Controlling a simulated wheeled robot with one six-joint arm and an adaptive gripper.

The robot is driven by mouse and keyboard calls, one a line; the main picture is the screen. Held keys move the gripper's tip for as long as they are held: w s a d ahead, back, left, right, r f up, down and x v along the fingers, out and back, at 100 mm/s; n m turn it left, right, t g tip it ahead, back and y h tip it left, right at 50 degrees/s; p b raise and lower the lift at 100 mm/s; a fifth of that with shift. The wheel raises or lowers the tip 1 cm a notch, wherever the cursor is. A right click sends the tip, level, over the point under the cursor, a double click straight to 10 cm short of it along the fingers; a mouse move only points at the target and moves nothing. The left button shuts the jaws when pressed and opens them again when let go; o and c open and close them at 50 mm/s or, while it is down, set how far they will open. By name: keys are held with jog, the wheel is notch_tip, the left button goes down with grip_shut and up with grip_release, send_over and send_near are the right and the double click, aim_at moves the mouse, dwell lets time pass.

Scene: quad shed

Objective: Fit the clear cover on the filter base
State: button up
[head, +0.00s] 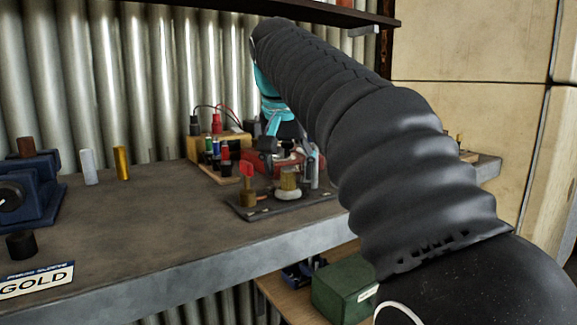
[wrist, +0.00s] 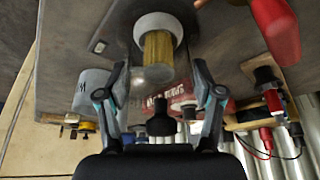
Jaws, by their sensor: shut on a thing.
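The filter base (head: 289,188) stands upright on a dark plate (head: 252,213) on the bench, its yellow element above a pale ring. In the wrist view the yellow element (wrist: 159,58) and the white ring (wrist: 157,27) lie straight ahead, centred between my fingers. I cannot tell whether the cover touches or surrounds the element.
A red-handled brass valve (head: 247,184) stands left of the filter on the plate. A grey cylinder (wrist: 92,88) is close to my left finger. A wooden box with terminals (head: 232,142) and a red object (wrist: 185,100) stand behind.

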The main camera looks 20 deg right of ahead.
jog(key=o, duration=1.2)
jog(key=shift+o, duration=0.5)
jog(key=shift+r, duration=0.15)
jog(key=shift+r+p, duration=2.15)
jog(key=shift+r, duration=1.25)
